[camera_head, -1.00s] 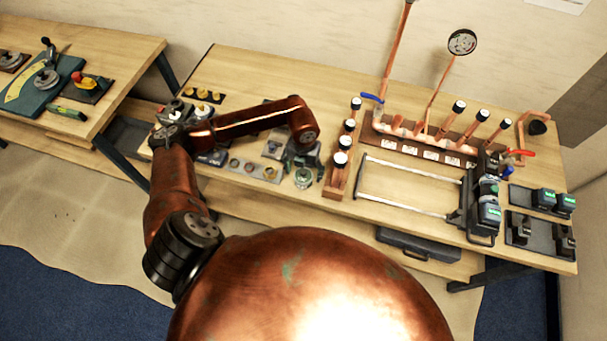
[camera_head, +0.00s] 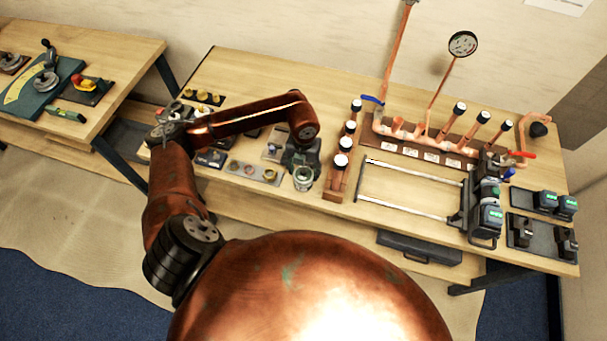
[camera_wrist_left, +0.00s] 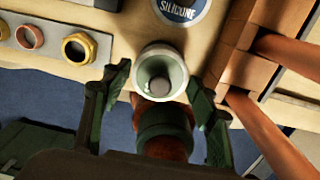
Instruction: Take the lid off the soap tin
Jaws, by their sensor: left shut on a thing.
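The soap tin (camera_head: 303,184) is a small pale round container standing near the front edge of the bench. In the left wrist view it shows from above as a pale ring (camera_wrist_left: 148,56) with a grey round middle (camera_wrist_left: 160,84), which looks like its lid. My left gripper (camera_head: 304,168) is over the tin from behind. The exact contact is hard to see. The lid appears still at the tin. My right gripper is not in view.
A wooden block with capped copper tubes (camera_head: 334,180) stands close to the right. A plate with brass and copper rings (camera_head: 255,172) lies to the left. A tin labelled SILICONE (camera_wrist_left: 180,8) is behind. The copper manifold (camera_head: 420,140) and a long metal frame (camera_head: 405,204) lie farther right.

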